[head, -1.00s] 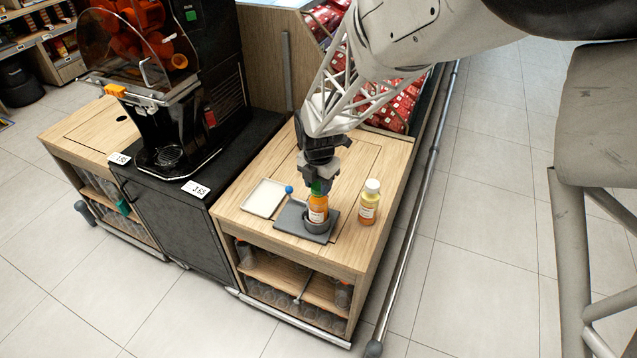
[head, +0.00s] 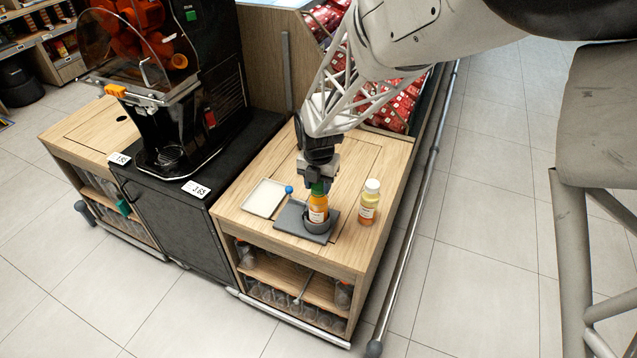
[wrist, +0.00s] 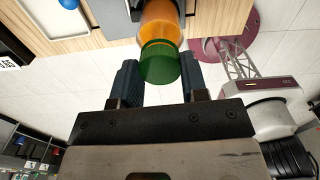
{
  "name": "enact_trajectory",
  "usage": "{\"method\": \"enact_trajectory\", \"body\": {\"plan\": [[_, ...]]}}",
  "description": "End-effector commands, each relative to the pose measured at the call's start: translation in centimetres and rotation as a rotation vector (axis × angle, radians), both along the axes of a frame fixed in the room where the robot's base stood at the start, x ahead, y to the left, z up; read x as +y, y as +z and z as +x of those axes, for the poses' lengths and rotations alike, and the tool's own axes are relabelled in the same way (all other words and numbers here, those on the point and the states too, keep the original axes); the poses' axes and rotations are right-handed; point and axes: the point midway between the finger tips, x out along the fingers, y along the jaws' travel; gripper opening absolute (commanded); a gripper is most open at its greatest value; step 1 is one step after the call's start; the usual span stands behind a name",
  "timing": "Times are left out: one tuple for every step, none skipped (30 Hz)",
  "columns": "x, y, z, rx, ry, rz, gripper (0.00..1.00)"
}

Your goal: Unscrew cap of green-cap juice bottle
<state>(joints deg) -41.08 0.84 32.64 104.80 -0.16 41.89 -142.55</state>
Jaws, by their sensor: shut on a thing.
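The green-cap juice bottle (head: 318,210) is filled with orange juice and stands upright in a dark round holder (head: 322,225) on a grey plate (head: 287,218). Its green cap (wrist: 159,62) shows clearly in the wrist view, between the two dark fingers. My gripper (wrist: 150,82) comes from above and is shut on the cap; it also shows in the head view (head: 318,180), where it hides most of the cap.
A second juice bottle with a pale cap (head: 369,203) stands close to the right. The black juicer (head: 170,100) stands further left. Bare wooden counter (head: 355,160) lies behind.

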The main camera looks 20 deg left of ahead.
Motion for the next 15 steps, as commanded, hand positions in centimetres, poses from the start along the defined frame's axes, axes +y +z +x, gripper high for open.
{"method": "enact_trajectory", "body": {"plan": [[0.01,0.09,0.00,0.000,0.000,0.000,0.12],[0.01,0.14,0.00,0.000,0.000,0.000,0.12],[0.01,0.22,0.01,0.000,0.000,0.000,0.12],[0.01,0.28,0.01,0.000,0.000,0.000,0.12],[0.00,0.34,0.01,0.000,0.000,0.000,0.12],[0.00,0.43,0.01,0.000,-0.001,0.000,0.12],[0.00,0.49,0.01,0.000,-0.001,0.000,0.12],[0.00,0.55,0.01,0.000,-0.001,0.000,0.12],[0.01,0.63,0.01,0.000,-0.001,0.000,0.12],[0.01,0.70,0.01,0.000,-0.001,0.000,0.12],[0.01,0.76,0.01,0.000,-0.001,0.000,0.12],[0.01,0.84,0.01,0.000,-0.001,0.000,0.12],[0.01,0.90,0.01,-0.001,-0.001,0.000,0.12],[0.01,0.96,0.02,-0.001,-0.001,0.000,0.12],[0.01,1.05,0.02,-0.001,-0.001,0.000,0.12]]}}
